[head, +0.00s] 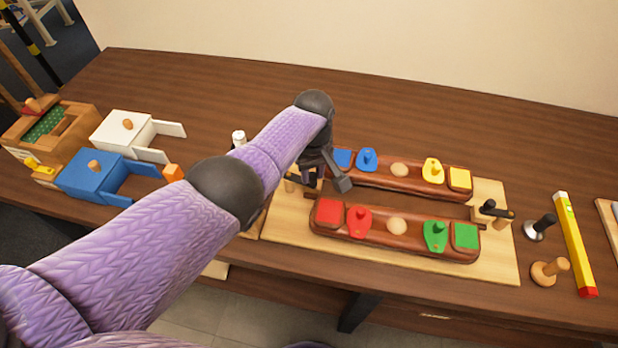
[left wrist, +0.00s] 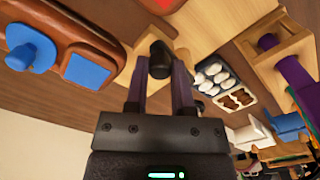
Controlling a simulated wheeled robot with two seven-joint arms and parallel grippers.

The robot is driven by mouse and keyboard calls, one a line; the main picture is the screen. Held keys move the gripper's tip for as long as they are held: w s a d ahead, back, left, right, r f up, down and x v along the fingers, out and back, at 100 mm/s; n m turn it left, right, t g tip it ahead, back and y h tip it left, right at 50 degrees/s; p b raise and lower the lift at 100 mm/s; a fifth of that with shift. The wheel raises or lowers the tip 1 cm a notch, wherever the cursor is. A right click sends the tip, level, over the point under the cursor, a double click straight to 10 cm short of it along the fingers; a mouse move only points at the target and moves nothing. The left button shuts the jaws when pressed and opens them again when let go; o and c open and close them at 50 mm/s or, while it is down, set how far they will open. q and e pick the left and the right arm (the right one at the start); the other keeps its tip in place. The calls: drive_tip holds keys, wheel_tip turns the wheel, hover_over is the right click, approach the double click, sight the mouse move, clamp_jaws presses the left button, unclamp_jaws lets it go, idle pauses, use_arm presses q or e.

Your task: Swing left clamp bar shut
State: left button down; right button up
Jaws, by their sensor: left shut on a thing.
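The baseboard (head: 385,262) carries two brown saddle-shaped pieces, a front one (head: 335,231) and a back one (head: 385,184). The left clamp is at the board's left end, largely hidden behind my left arm and gripper in the head view. In the left wrist view, the black end of the left clamp bar (left wrist: 160,60) sits between my fingers. My left gripper (left wrist: 163,82) is shut on it. In the head view the gripper (head: 322,175) is over the left ends of the saddle pieces. The right clamp bar (head: 496,211) is black, on a wooden post at the right end. My right gripper is not in view.
A white box (head: 123,134), a blue box (head: 93,175) and a wooden tray (head: 50,128) stand to the left. A black-handled tool (head: 540,228), a wooden peg piece (head: 549,270) and a yellow level (head: 574,245) lie right of the board. The table behind is clear.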

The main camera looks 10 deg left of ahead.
use_arm(q)
drive_tip(key=shift+w+d+n+b, duration=0.1)
drive_tip(key=shift+w+n+b, duration=0.5)
drive_tip(key=shift+n, duration=0.4)
drive_tip(key=shift+c, duration=2.4)
unclamp_jaws()
wheel_tip(320, 180, up, 10)
drive_tip(key=p, duration=0.6)
drive_tip(key=shift+f, duration=0.15)
